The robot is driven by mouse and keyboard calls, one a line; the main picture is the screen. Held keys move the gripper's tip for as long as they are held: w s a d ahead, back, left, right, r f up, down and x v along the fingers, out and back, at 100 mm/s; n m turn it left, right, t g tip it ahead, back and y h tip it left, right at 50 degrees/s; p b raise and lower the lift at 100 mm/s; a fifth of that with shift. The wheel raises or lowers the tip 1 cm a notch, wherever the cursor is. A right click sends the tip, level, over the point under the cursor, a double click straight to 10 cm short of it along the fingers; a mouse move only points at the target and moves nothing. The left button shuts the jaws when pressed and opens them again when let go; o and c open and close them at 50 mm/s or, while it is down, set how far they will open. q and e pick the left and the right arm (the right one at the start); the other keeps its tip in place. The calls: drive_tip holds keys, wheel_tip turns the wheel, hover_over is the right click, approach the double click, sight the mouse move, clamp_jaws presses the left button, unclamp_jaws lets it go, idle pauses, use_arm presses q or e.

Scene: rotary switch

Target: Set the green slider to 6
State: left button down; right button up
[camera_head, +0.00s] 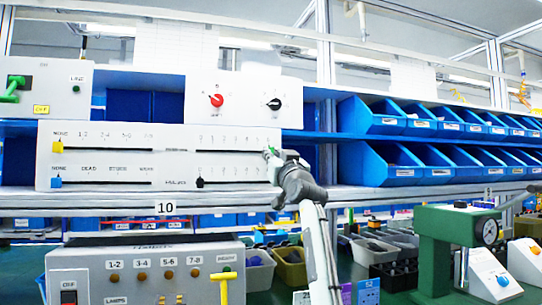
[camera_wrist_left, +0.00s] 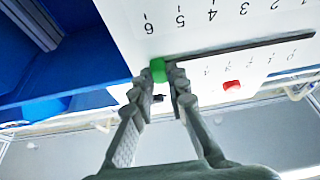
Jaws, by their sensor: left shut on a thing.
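The green slider (camera_wrist_left: 158,70) shows in the left wrist view at the left end of its dark slot (camera_wrist_left: 240,47). It appears in line with or very close to the numeral 6 (camera_wrist_left: 149,28), which is upside down there. My left gripper (camera_wrist_left: 163,82) is shut on the slider, with one finger on each side of it. In the head view my left gripper (camera_head: 274,158) is at the right end of the upper right slot on the white slider panel (camera_head: 100,160), and mostly hides the green slider. My right gripper is in neither view.
A black slider (camera_head: 200,182) sits below on the same panel, and yellow (camera_head: 57,147) and blue (camera_head: 56,182) sliders at its left. A box with red (camera_head: 216,100) and black (camera_head: 274,104) knobs stands above. Blue bins (camera_head: 390,165) fill the shelves at right.

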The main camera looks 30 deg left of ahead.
use_arm(q)
drive_tip(key=c, duration=1.5)
unclamp_jaws()
drive_tip(key=shift+w+d, duration=0.2)
drive_tip(key=shift+s, duration=0.1)
drive_tip(key=v, duration=1.2)
drive_tip(key=shift+a, duration=0.1)
drive_tip(key=shift+f, duration=0.1)
